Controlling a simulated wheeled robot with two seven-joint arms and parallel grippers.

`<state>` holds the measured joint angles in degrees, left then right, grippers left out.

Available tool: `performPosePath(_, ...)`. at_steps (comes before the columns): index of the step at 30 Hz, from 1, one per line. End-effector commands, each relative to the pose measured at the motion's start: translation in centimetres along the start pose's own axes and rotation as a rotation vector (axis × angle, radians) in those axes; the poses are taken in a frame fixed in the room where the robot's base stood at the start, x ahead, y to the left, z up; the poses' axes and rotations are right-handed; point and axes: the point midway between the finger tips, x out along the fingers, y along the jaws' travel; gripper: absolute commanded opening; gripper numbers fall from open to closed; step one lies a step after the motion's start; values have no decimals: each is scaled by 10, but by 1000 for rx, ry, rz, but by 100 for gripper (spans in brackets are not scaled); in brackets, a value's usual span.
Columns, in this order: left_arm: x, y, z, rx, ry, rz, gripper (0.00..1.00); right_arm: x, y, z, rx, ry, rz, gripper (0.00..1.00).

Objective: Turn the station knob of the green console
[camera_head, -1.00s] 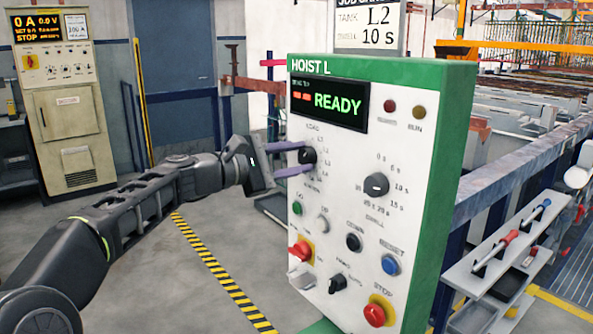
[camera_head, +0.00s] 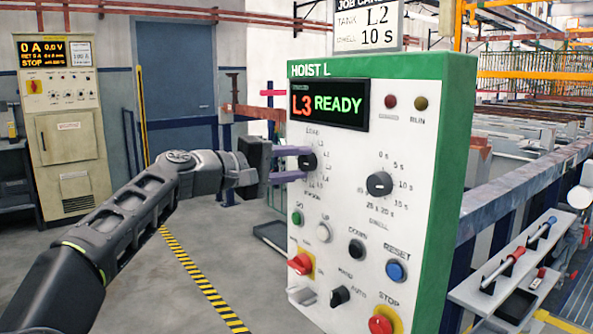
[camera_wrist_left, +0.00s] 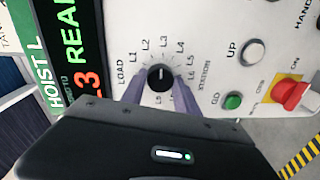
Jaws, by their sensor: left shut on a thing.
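The green console (camera_head: 446,200) labelled HOIST L stands in the middle with a white front. Its station knob (camera_head: 307,162) is black and round, at the upper left of the panel, ringed by labels from LOAD through L1, L2, L3 and on. The knob also shows in the left wrist view (camera_wrist_left: 160,77), its white mark toward L3. My left gripper (camera_head: 304,164) reaches in from the left, its purple fingers on either side of the knob, shut on it. The display (camera_head: 328,104) reads L3 in red and READY in green. My right gripper is not in view.
The dwell knob (camera_head: 379,184) is right of the station knob. Below are the green GO button (camera_head: 297,217), the UP button (camera_head: 323,232) and red knobs. A job card (camera_head: 367,25) above reads TANK L2, 10 s. A shelf with tools (camera_head: 510,262) is at right.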

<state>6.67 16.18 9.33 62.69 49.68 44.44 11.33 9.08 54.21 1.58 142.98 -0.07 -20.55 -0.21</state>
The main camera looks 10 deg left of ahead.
Motion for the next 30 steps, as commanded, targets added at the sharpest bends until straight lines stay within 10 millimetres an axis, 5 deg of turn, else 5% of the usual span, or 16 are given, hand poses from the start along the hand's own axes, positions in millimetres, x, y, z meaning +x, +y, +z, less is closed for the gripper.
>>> performPosePath(17, 1, -2, 1, 43, 0, -4, 0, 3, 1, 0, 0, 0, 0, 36)
performPosePath(18, 1, -2, 1, 43, 0, -4, 40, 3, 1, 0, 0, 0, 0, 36)
performPosePath(25, 0, -1, 0, 42, 1, -2, 58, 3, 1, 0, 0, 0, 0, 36)
performPosePath(30, 0, 0, 0, 43, 2, -2, 58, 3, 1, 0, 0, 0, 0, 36)
